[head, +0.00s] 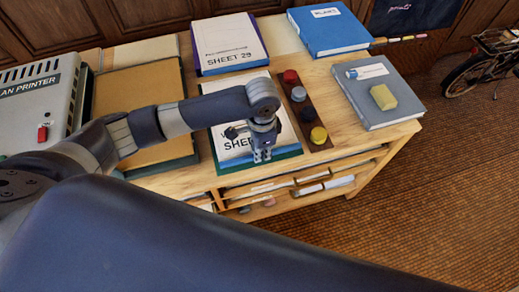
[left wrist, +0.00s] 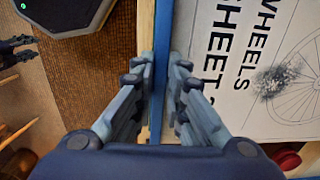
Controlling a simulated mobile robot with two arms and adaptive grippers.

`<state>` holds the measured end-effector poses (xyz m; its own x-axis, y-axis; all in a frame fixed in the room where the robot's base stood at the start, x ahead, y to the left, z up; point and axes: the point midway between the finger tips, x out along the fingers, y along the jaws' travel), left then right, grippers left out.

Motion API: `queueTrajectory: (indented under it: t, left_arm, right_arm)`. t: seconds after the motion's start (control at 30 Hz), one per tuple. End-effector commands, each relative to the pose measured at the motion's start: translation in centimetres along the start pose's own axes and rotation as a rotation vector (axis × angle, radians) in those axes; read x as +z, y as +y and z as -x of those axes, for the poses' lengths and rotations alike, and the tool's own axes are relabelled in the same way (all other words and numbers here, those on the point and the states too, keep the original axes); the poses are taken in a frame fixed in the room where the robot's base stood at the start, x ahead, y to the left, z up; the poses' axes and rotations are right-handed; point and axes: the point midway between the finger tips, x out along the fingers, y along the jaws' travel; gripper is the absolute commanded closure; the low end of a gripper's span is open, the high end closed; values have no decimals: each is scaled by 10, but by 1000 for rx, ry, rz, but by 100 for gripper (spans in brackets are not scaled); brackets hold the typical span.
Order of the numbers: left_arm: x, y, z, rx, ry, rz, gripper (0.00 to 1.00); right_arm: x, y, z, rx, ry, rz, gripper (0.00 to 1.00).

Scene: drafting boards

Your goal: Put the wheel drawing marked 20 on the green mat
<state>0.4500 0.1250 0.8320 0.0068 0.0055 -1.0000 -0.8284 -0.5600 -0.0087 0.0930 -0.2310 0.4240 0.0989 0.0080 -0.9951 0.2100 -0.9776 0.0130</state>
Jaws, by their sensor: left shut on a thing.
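The wheel drawing (head: 232,142) is a white sheet lettered SHEET in the head view. The left wrist view shows its words WHEELS SHEET 2, a spoked wheel and a dark smudge (left wrist: 283,77); the last digit is hidden. It has a blue edge. My left gripper (head: 262,156) is shut on its front edge, the fingers either side of the blue edge. The green mat (head: 262,167) shows as a border under the drawing; I cannot tell whether they touch. My right gripper (left wrist: 18,46) seems to show small at the left wrist view's edge.
Another drawing (head: 228,45), marked SHEET 29, lies behind. A strip of coloured knobs (head: 306,112) stands close right. A printer (head: 40,105) stands left.

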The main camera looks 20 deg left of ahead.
Motion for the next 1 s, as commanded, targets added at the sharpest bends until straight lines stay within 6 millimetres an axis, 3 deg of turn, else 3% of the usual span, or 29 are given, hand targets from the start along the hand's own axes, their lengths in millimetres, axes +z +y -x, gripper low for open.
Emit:
queueTrajectory:
  t: [0.17, 0.4, 0.63, 0.67, 0.73, 1.0]
  left_arm:
    - [0, -17, 1, -2, 0, 3, 100]
    - [0, -15, -32, 0, 0, 0, 100]
    - [0, -15, -36, 0, 0, -1, 100]
    - [0, -14, -36, 0, 0, -1, 83]
    - [0, -14, -36, 0, 0, -1, 68]
    - [0, -14, -36, 0, 0, -1, 68]
  right_arm:
    - [0, -3, 3, -4, -1, 1, 60]
    - [3, -1, 9, -1, -7, 2, 60]
    - [5, 3, 8, 3, -10, 4, 60]
    - [5, 4, 8, 4, -10, 5, 60]
    - [6, 4, 8, 5, -11, 5, 60]
    - [6, 5, 8, 5, -11, 5, 60]
